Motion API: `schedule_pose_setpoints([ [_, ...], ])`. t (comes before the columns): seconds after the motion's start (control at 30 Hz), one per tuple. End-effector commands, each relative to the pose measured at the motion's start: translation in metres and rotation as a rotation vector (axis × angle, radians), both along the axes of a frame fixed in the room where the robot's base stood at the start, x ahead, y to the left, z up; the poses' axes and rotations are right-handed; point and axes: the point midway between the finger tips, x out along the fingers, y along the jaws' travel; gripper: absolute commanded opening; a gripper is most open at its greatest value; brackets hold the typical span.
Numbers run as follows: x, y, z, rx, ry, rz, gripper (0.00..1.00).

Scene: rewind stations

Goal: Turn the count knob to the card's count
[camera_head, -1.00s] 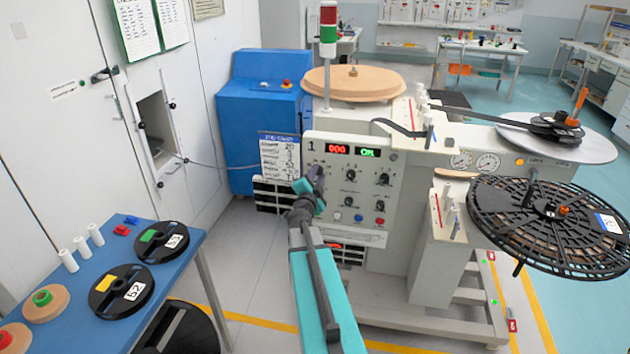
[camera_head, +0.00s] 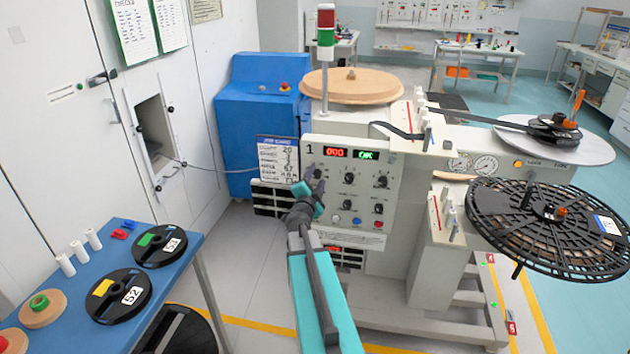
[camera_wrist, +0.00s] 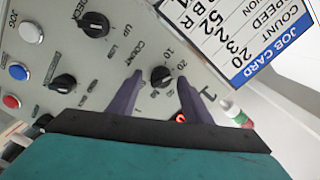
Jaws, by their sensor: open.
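The count knob (camera_wrist: 162,75) is a black round knob labelled COUNT on the grey panel, with 10 and 20 printed near it. My gripper (camera_wrist: 160,80) is open, its two dark fingers on either side of the knob with visible gaps. I cannot tell contact or depth. In the head view my gripper (camera_head: 313,180) is in front of the panel's left side and hides the knob. The job card (camera_wrist: 235,35), upside down in the wrist view, shows COUNT 20. It also shows left of the panel in the head view (camera_head: 278,158). The knob's exact setting is unclear.
The panel (camera_head: 335,205) has a red 000 display (camera_head: 335,152), a green display (camera_head: 366,155), other black knobs (camera_head: 381,182), and blue (camera_head: 357,221) and red buttons. A blue table (camera_head: 195,238) with reels stands at left. A large black reel (camera_head: 545,225) juts out at right.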

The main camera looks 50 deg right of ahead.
Motion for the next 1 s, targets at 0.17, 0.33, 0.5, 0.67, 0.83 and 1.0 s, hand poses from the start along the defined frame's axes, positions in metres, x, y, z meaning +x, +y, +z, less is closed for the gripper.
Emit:
schedule_pose_setpoints([
  [0.17, -0.004, 0.007, 0.000, 0.000, 0.000, 0.001, 0.45],
  [0.33, -0.012, 0.018, 0.000, -0.001, 0.001, 0.001, 0.45],
  [0.5, -0.020, 0.032, 0.000, 0.000, 0.000, 0.001, 0.45],
  [0.67, -0.029, 0.044, 0.000, 0.001, -0.001, 0.001, 0.45],
  [0.83, -0.037, 0.058, 0.000, 0.000, 0.000, 0.001, 0.45],
  [1.0, -0.046, 0.072, 0.000, -0.001, 0.000, 0.001, 0.45],
])
